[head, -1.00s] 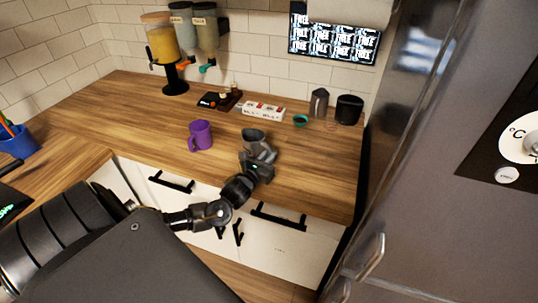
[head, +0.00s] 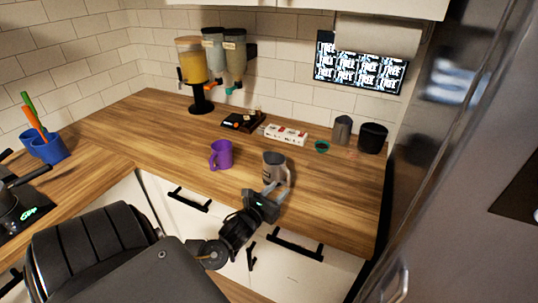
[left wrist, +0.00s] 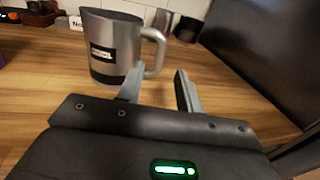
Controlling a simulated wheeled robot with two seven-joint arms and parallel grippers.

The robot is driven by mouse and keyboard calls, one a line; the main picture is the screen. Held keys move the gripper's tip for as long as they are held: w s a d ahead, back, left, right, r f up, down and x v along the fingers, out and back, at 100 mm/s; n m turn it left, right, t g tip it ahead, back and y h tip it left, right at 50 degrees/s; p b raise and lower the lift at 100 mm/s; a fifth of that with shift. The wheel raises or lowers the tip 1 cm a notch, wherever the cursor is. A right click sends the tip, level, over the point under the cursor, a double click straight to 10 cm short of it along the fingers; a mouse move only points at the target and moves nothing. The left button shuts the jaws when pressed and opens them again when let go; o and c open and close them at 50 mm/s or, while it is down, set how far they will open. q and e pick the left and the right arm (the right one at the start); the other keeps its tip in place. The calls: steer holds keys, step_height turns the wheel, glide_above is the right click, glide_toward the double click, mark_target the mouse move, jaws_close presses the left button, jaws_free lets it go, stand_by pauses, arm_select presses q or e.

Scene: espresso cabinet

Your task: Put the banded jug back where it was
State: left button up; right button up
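The banded jug (head: 274,167) is a metal pitcher standing upright on the wooden counter, right of the purple mug. In the left wrist view the jug (left wrist: 112,48) shows a dark label, a dark band at its base and a handle on its right. My left gripper (head: 270,188) is at the jug's near side, close to the handle. In the left wrist view its fingers (left wrist: 160,80) are apart, with the lower handle appearing between them; I cannot tell whether they touch it. My right gripper is not in view.
A purple mug (head: 221,154) stands left of the jug. Behind are a white patterned box (head: 285,134), a small teal bowl (head: 321,146), a grey metal pitcher (head: 342,129) and a black container (head: 372,138). A tall metal appliance (head: 450,150) bounds the right side.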

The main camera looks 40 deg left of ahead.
arm_select(q)
steer(key=s, duration=0.4)
steer(key=shift+s+d+b, duration=0.3)
steer(key=shift+s+d, duration=0.05)
steer(key=shift+s, duration=0.05)
steer(key=shift+d+f, duration=0.1)
